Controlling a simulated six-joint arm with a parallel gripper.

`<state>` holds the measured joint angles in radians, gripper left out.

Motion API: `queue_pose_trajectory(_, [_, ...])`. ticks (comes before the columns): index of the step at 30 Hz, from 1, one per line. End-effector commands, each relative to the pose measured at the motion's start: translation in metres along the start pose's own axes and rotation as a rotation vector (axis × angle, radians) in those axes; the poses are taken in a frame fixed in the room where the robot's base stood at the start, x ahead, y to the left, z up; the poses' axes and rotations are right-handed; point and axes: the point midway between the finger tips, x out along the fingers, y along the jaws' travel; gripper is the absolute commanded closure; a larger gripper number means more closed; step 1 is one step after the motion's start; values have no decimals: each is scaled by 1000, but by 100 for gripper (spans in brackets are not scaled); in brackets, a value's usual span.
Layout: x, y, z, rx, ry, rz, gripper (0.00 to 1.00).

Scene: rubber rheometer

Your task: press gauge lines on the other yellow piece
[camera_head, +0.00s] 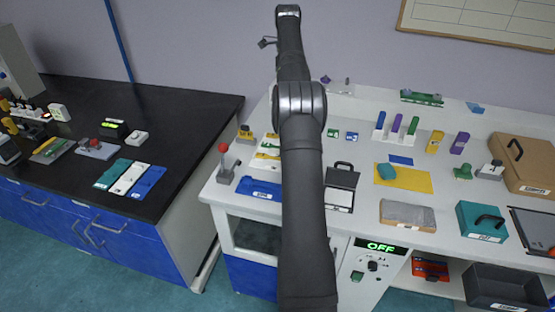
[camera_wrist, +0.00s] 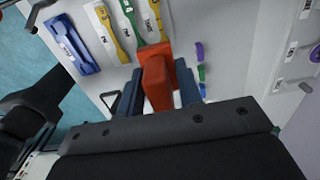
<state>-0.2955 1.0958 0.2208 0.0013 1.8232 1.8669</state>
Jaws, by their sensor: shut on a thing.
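My gripper (camera_wrist: 158,88) is shut on an orange-red block (camera_wrist: 157,82) in the wrist view. Beyond it lie flat dumbbell-shaped pieces with white labels: one yellow piece (camera_wrist: 112,32), a green piece (camera_wrist: 132,18) and the other yellow piece (camera_wrist: 155,15). The block overlaps the near end of the right-hand yellow piece in the picture; I cannot tell whether they touch. In the head view, the yellow and green pieces (camera_head: 268,153) lie just left of my arm, partly hidden by it. My gripper's jaws are hidden there.
A blue tray (camera_head: 257,188) lies in front of the pieces; it also shows in the wrist view (camera_wrist: 70,45). A red-knobbed device (camera_head: 223,165) stands at the bench's left edge. A black-handled box (camera_head: 341,185) and yellow sheet (camera_head: 404,177) are right of my arm.

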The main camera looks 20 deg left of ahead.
Motion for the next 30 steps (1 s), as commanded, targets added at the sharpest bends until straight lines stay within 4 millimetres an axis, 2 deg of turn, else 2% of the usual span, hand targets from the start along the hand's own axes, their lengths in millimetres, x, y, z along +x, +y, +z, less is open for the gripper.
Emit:
queue_pose_trajectory(11, [3, 2, 1, 0, 0, 1, 82])
queue_pose_trajectory(17, [22, 14, 5, -1, 1, 2, 82])
queue_pose_trajectory(23, [49, 38, 8, -1, 1, 3, 82])
queue_pose_trajectory(30, [84, 77, 6, -1, 1, 3, 82])
